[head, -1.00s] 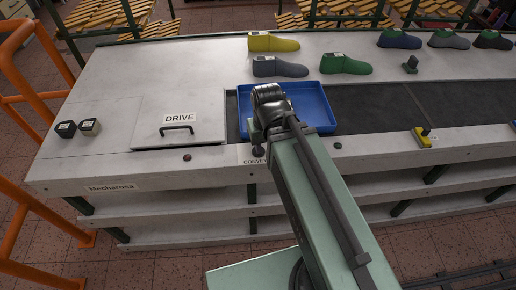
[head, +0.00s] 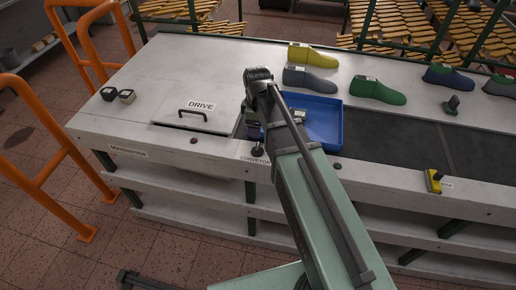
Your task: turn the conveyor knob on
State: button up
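The conveyor knob (head: 257,152) is a small dark knob on the front edge of the pale bench top, just above the partly covered CONVEYOR label (head: 255,160). My arm comes up from the lower right and bends over at the bench. My gripper (head: 254,133) hangs down behind the knob in the head view, close to it. My arm partly hides it. I cannot tell whether its fingers touch the knob or are open or shut. Which way the knob is turned is too small to tell.
A blue tray (head: 331,103) lies right of my gripper, on the dark belt (head: 390,140). A DRIVE hatch with a handle (head: 194,114) is to the left. Shoe lasts (head: 378,90) stand behind. A yellow-based switch (head: 433,181) sits at right. Orange rails (head: 55,140) stand left.

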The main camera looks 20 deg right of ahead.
aim_at(258, 146)
notch_tip(258, 146, down, 11)
jog(key=b, duration=1.1)
jog(key=shift+r, duration=0.1)
jog(key=shift+c, duration=0.3)
jog(key=c, duration=0.9)
jog(key=shift+o, duration=0.2)
